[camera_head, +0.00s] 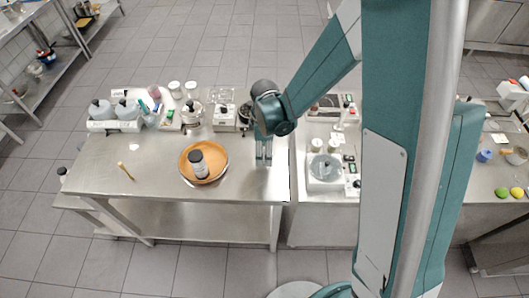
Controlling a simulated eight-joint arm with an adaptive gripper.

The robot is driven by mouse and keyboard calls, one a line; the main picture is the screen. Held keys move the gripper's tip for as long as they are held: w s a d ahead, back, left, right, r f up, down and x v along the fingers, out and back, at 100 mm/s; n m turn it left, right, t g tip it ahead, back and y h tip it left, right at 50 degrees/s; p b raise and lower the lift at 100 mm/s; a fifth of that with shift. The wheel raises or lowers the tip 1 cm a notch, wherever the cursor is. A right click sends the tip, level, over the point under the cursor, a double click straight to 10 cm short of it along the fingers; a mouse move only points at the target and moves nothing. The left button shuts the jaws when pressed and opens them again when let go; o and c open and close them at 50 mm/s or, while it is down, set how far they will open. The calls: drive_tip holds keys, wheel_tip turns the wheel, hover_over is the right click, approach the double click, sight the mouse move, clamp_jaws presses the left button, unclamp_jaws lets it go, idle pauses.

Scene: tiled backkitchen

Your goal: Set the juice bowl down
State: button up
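A round orange-brown bowl (216,171) sits on the steel table, left of my gripper. A dark bottle with a pale label (199,164) stands in it, tilted slightly. No other bowl is clearly marked as the juice bowl. My gripper (264,160) points down over the right end of the same table, apart from the bowl. Its two fingers look spaced apart, with nothing visible between them. Its height above the table is hard to judge.
Jars, bottles and a scale (224,118) line the table's back edge. A small wooden-handled tool (126,171) lies at the left. A second table with a round-topped device (325,168) stands to the right, partly hidden by my arm.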

wheel_tip(320, 180, up, 11)
idle(0.8)
drive_tip(key=shift+f, duration=0.1)
idle(0.4)
drive_tip(key=s+d+r+m+t, duration=0.2)
drive_tip(key=s+d+r+m, duration=0.15)
drive_tip(key=d+r, duration=0.3)
drive_tip(key=s+d+r+m+t, duration=0.1)
drive_tip(key=s+d+r+m, duration=0.2)
drive_tip(key=d+r+m, duration=0.3)
drive_tip(key=s+d+r+m+t, duration=0.4)
drive_tip(key=s+d+r+m, duration=0.3)
drive_tip(key=s+d, duration=0.4)
drive_tip(key=shift+s+d+r+m, duration=0.2)
drive_tip(key=shift+s+m, duration=0.15)
drive_tip(key=shift+m, duration=0.4)
drive_tip(key=shift+f, duration=0.25)
wheel_tip(320, 180, down, 9)
drive_tip(key=b, duration=0.9)
